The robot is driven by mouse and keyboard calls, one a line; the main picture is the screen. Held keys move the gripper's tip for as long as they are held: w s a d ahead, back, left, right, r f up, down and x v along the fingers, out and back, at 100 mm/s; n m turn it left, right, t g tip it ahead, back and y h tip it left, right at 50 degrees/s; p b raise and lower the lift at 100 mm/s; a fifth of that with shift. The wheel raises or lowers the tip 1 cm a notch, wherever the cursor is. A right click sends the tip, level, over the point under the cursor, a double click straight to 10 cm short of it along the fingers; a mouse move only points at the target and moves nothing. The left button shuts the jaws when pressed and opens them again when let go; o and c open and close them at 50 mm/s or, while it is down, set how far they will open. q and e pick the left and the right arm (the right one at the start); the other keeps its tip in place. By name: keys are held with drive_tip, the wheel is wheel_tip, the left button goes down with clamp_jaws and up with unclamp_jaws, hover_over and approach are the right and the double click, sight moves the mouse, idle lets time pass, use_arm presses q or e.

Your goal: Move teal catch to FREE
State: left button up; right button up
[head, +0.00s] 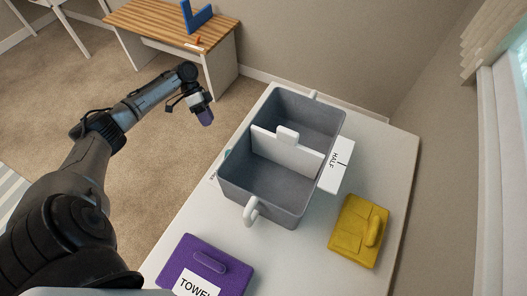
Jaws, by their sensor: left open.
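A grey two-part bin (271,198) stands on the white table, with a white divider (290,150) across its middle. A small bit of teal (227,153), perhaps the teal catch, shows at the bin's left outer side; most of it is hidden by the wall. Small dark lettering lies below it at the bin's left edge, too small to read. My left gripper (205,117), with a purple tip, hangs left of the bin, apart from it and beyond the table's left edge. It is open, with nothing seen in it. My right gripper is not in view.
A white plate marked HALF (338,166) sticks out on the bin's right. A yellow lidded thing (349,238) lies at right, and a purple one labelled TOWEL (190,258) at front left. A wooden desk (150,22) with a blue holder (197,17) stands behind.

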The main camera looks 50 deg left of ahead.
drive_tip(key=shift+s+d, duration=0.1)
use_arm(q)
drive_tip(key=d+f+m, duration=0.2)
drive_tip(key=d, duration=0.2)
drive_tip(key=d+f+m+h+p, duration=0.1)
drive_tip(key=d+f, duration=0.1)
drive_tip(key=d, duration=0.2)
drive_tip(key=d+f+m, duration=0.2)
drive_tip(key=d+f, duration=0.1)
drive_tip(key=d, duration=0.1)
drive_tip(key=shift+s+d+m+h+p, duration=0.25)
drive_tip(key=shift+s+m+h+p, duration=0.05)
drive_tip(key=shift+s+h, duration=0.1)
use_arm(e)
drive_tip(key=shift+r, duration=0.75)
use_arm(q)
clamp_jaws()
